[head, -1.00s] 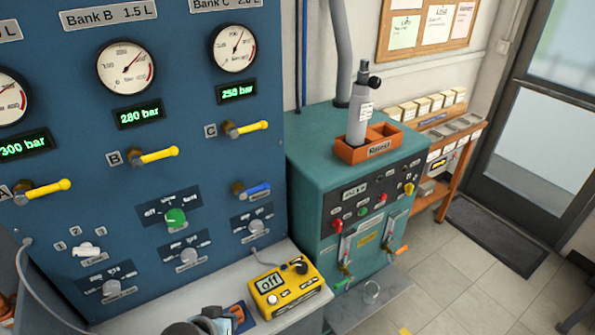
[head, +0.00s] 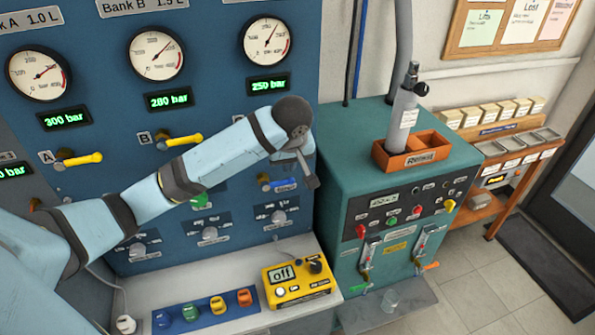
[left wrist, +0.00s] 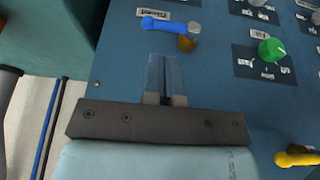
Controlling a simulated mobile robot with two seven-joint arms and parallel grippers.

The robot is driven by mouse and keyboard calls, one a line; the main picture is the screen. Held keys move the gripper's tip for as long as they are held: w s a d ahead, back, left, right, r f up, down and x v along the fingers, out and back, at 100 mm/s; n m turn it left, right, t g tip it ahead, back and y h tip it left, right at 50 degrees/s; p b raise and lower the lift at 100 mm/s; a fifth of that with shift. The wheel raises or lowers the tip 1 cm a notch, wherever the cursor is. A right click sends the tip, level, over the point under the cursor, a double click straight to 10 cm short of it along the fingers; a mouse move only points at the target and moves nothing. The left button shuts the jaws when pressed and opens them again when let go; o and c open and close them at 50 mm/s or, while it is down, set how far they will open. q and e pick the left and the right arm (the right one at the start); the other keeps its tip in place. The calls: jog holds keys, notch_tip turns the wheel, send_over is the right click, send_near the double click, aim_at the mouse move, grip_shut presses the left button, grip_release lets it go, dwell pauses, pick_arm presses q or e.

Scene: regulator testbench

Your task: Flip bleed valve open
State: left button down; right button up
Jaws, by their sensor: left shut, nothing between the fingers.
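The blue-handled valve (head: 278,184) sits on the blue panel at the lower right, partly behind my arm. In the left wrist view its blue lever (left wrist: 165,25) lies sideways beside its brass body (left wrist: 187,43). The small label near it is too small to read, so I cannot confirm that it is the bleed valve. My left gripper (head: 311,182) is near the panel's right edge, just right of this valve. Its fingers (left wrist: 165,78) are shut and empty, pointing toward the lever with a visible gap. My right gripper is not in view.
Yellow-handled valves A (head: 78,159) and B (head: 183,139) stick out from the panel. A yellow meter (head: 300,283) reading "off" and a blue strip of coloured pieces (head: 203,308) lie on the bench. A teal cabinet (head: 345,150) stands close at the right.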

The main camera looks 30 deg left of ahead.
aim_at(284, 180)
pick_arm(q)
jog(key=shift+a+r, duration=0.35)
jog(key=shift+r, duration=0.5)
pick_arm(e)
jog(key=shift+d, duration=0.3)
pick_arm(q)
jog(key=shift+f, duration=0.1)
jog(key=x, duration=1)
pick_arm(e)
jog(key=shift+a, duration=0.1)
pick_arm(q)
jog(key=shift+w, duration=0.15)
